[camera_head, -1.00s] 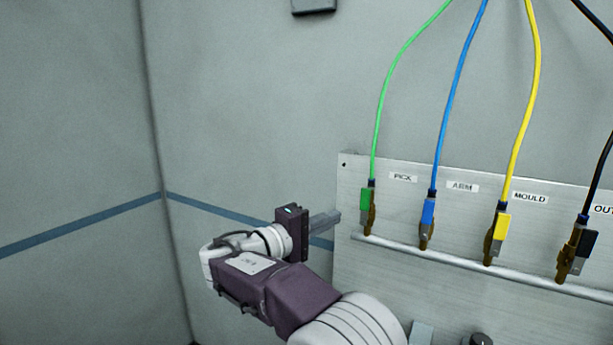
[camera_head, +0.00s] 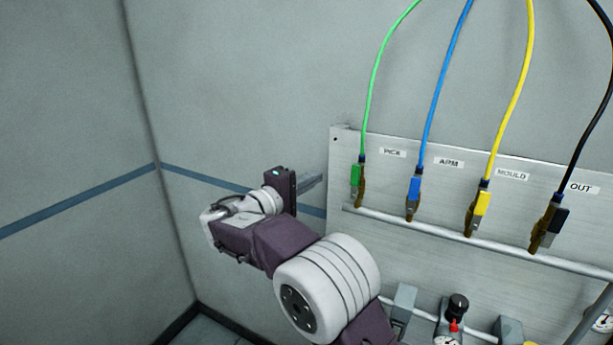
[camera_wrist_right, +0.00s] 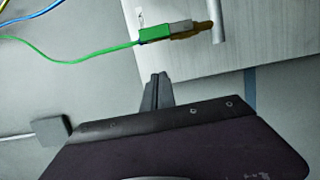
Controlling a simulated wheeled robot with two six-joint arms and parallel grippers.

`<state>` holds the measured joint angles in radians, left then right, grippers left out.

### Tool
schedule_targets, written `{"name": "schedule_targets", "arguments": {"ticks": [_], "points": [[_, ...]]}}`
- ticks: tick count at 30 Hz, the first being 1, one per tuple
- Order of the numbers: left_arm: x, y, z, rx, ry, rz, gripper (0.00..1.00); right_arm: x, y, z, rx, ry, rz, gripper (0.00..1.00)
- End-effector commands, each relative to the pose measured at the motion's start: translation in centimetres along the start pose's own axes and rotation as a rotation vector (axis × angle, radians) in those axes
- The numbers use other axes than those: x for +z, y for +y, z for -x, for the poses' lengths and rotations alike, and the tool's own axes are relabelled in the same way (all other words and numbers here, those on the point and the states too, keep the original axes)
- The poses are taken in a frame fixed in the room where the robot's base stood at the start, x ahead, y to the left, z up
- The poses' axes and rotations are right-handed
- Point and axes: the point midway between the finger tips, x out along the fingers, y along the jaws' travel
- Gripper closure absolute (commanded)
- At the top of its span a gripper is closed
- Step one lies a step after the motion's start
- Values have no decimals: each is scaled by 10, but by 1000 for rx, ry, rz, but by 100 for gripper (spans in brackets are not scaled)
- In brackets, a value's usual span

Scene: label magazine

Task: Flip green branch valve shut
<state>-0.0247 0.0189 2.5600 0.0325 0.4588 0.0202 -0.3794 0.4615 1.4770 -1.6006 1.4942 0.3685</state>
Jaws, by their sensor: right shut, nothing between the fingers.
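The green branch valve (camera_head: 356,174) is the leftmost on the metal panel, under the PICK label, with a green hose rising from its top. Its brass-coloured part (camera_head: 360,197) sits at the lower end by the rail. My right gripper (camera_head: 318,180) is shut and empty, to the left of the green valve and apart from it, by the panel's left edge. In the right wrist view the shut fingers (camera_wrist_right: 157,88) point towards the panel, with the green valve (camera_wrist_right: 157,35) beyond their tips. My left gripper is out of view.
Blue (camera_head: 414,188), yellow (camera_head: 482,204) and black (camera_head: 558,221) valves stand in a row to the right on the same rail (camera_head: 440,231). Gauges and a black knob (camera_head: 458,305) sit lower on the panel (camera_head: 345,145).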

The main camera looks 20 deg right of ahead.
Motion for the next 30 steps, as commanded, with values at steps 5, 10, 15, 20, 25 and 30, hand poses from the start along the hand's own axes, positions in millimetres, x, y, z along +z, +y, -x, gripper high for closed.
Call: {"name": "schedule_targets", "arguments": {"ticks": [5,10,15,20,25,30], "points": [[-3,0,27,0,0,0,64,1,6,-40,0,-4,4,100],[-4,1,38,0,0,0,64,21,4,-52,-1,-1,2,100],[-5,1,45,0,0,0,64,36,2,-55,0,0,1,100],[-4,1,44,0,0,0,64,39,0,-56,0,0,-1,100],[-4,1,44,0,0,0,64,39,0,-56,0,0,-1,100],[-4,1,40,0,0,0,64,39,-2,-56,-2,0,-11,100]]}}
